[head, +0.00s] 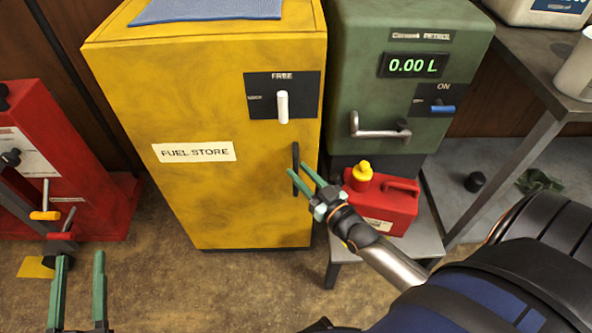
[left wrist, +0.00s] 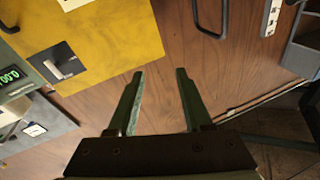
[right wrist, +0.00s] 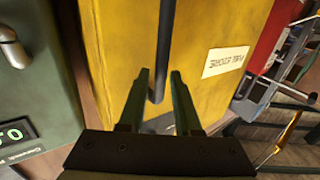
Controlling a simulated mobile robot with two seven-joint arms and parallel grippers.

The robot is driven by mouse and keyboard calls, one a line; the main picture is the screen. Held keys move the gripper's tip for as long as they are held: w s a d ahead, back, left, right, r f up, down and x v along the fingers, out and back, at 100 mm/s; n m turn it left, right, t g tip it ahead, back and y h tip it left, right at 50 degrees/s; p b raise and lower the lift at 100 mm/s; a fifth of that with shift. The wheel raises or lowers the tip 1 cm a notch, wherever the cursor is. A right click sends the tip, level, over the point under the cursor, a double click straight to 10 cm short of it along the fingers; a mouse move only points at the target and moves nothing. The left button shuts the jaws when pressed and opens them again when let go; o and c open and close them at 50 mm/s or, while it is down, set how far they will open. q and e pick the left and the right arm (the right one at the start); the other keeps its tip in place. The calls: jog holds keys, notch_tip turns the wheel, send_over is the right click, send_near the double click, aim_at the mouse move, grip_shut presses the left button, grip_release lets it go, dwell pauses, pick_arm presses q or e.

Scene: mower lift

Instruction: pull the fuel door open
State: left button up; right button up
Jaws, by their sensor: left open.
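The fuel door is the yellow front (head: 215,195) of the cabinet marked FUEL STORE, and it looks shut. A black vertical handle (head: 295,158) is near its right edge. My left gripper (head: 79,256) is open and empty at the lower left, away from the door.
A green petrol dispenser (head: 410,105) stands to the right of the cabinet. A red fuel can (head: 385,203) sits on a small stand (head: 425,243) close to my right gripper. A red unit (head: 60,150) stands at the left. The floor (head: 200,290) before the cabinet is clear.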

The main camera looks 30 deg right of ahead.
pick_arm(q)
jog(key=shift+s+d+r+m+t+h, duration=0.1)
jog(key=shift+s+r+m+t+h, duration=0.15)
jog(key=shift+r, duration=0.5)
jog(key=shift+r+m+t+h, duration=0.15)
jog(key=shift+r+t, duration=0.2)
jog(key=shift+r, duration=0.4)
pick_arm(e)
jog(key=shift+w, duration=1.1)
grip_shut()
